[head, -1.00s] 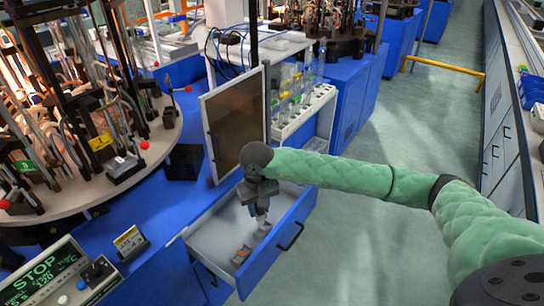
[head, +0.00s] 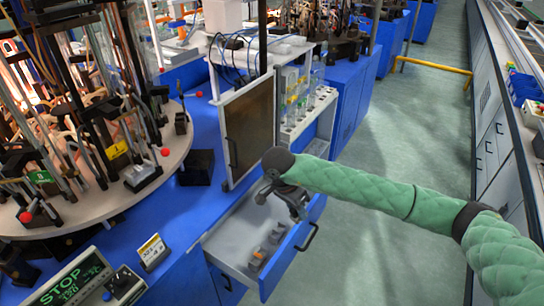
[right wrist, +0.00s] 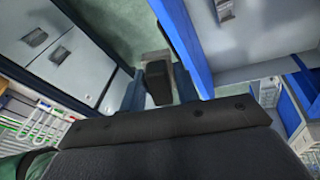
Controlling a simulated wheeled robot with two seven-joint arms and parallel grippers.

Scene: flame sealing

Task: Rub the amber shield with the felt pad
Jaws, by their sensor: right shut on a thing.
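The amber shield (head: 250,127) is a brown panel in a pale frame. It stands upright on the blue bench behind the open drawer. My right gripper (head: 297,208) is above the drawer's right side, in front of and below the shield and apart from it. In the right wrist view the right gripper (right wrist: 158,88) is shut on a black block with a grey-beige end, which I take to be the felt pad (right wrist: 158,82). In the head view the pad is too small to make out clearly. My left gripper is not in view.
The open drawer (head: 232,243) holds small grey blocks and one with an orange part (head: 257,259). A round carousel (head: 95,210) with rods and tubes stands at the left. A black box (head: 196,167) sits left of the shield. The floor at the right is clear.

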